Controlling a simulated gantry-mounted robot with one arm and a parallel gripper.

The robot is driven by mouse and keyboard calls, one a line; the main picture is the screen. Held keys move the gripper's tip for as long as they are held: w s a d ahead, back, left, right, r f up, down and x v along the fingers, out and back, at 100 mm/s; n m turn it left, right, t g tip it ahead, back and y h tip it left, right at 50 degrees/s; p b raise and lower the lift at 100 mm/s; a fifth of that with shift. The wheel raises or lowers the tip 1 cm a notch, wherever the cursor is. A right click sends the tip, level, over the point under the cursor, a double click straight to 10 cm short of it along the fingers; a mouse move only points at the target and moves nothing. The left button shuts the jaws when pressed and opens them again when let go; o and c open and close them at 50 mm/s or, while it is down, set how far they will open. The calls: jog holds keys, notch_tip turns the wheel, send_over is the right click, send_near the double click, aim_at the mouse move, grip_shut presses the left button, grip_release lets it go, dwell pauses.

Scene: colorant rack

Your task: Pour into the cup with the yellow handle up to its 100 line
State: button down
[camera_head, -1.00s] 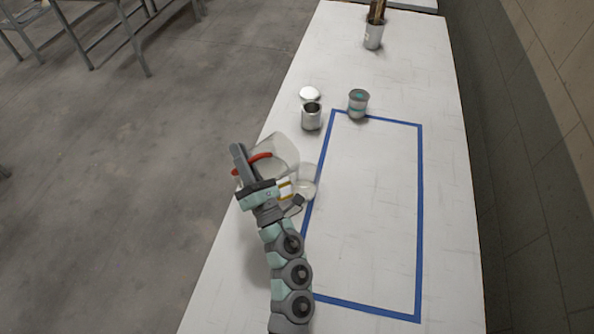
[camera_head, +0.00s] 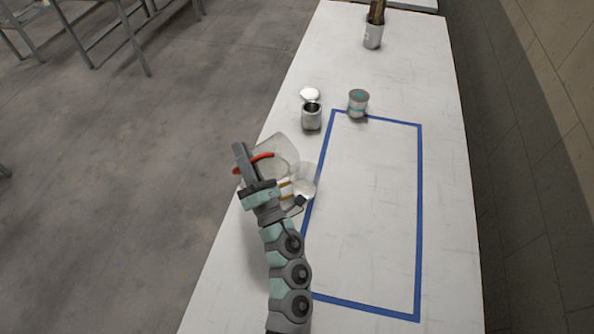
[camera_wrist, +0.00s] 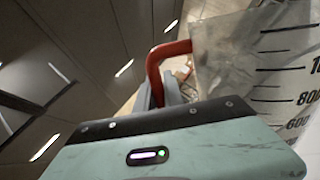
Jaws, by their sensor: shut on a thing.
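My gripper (camera_head: 246,166) is shut on the red handle (camera_head: 261,157) of a large clear jug (camera_head: 284,149). The jug is held tilted above the left part of the table. The handle (camera_wrist: 170,52) and the jug's wall with black measure marks (camera_wrist: 262,65) also show in the wrist view. A smaller clear cup (camera_head: 305,178) with a yellow handle (camera_head: 285,190) is just right of the jug, close under its lip. My gripper partly hides the cup. I cannot make out the cup's lines, its liquid level, or whether a stream is falling.
An open metal can (camera_head: 312,117) with a pale lid (camera_head: 310,94) behind it and a grey tin with a teal band (camera_head: 358,103) stand farther back. A pot of sticks (camera_head: 374,34) is at the far end. The blue-taped rectangle (camera_head: 419,220) encloses clear table.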

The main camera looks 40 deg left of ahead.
jog(key=shift+w+d+r+m+t+p, duration=0.3)
jog(key=shift+w+m+t+p, duration=0.1)
jog(key=shift+m+t, duration=0.35)
dwell(0.8)
jog(key=shift+w+d+r+m+t+p, duration=0.25)
jog(key=shift+r+m+p, duration=0.1)
jog(key=shift+m, duration=0.15)
jog(key=shift+w+d+r+m+t+p, duration=0.1)
jog(key=shift+w+r+m+t+p, duration=0.15)
jog(key=shift+m, duration=0.2)
dwell(1.0)
jog(key=shift+s, duration=0.1)
